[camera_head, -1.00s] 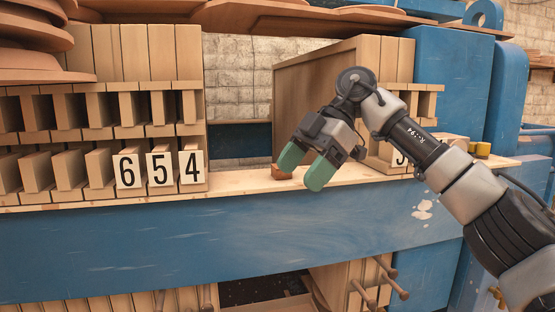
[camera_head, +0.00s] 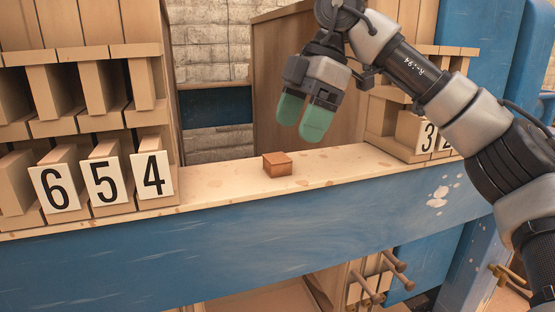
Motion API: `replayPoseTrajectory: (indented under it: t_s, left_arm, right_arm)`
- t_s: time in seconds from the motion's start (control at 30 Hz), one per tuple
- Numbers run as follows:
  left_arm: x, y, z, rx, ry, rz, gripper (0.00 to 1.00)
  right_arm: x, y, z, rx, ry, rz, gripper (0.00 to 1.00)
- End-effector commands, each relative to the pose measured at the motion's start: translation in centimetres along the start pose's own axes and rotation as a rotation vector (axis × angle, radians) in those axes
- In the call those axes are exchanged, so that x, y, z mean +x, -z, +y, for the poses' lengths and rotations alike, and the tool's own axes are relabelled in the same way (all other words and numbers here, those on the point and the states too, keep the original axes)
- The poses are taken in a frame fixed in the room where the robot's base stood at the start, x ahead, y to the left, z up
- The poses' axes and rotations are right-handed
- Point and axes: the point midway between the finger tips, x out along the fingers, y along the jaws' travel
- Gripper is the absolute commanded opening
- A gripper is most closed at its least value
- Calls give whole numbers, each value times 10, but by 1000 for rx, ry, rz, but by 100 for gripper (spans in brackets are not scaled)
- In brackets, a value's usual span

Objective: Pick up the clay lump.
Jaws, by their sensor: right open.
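The clay lump (camera_head: 278,164) is a small brown block lying on the pale wooden ledge (camera_head: 225,182), in the gap between the two racks. My right gripper (camera_head: 302,124), with green fingertips, hangs above and slightly right of the lump, pointing down. Its fingers are apart with nothing between them, and it does not touch the lump. The lump is in full view. My left gripper is not in view.
A wooden rack with number plates 6, 5 and 4 (camera_head: 104,181) stands left of the lump. Another rack with a plate 3 (camera_head: 427,136) stands to the right. A blue beam (camera_head: 260,235) runs below the ledge. The ledge around the lump is clear.

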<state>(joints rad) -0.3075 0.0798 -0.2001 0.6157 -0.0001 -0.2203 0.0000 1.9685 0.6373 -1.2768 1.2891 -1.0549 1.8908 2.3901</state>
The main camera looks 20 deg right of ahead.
Motion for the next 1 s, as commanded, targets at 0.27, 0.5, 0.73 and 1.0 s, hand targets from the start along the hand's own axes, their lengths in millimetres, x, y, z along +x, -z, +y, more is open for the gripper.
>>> replayPoseTrajectory:
  t_s: [0.27,0.5,0.73,1.0]
  left_arm:
    - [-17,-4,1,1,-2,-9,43]
    - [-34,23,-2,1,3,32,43]
    - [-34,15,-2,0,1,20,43]
    - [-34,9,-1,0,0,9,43]
  right_arm:
    - [21,4,2,-1,3,0,79]
    - [54,7,5,0,2,0,79]
    - [62,6,5,0,0,2,79]
    - [62,6,5,0,0,2,50]
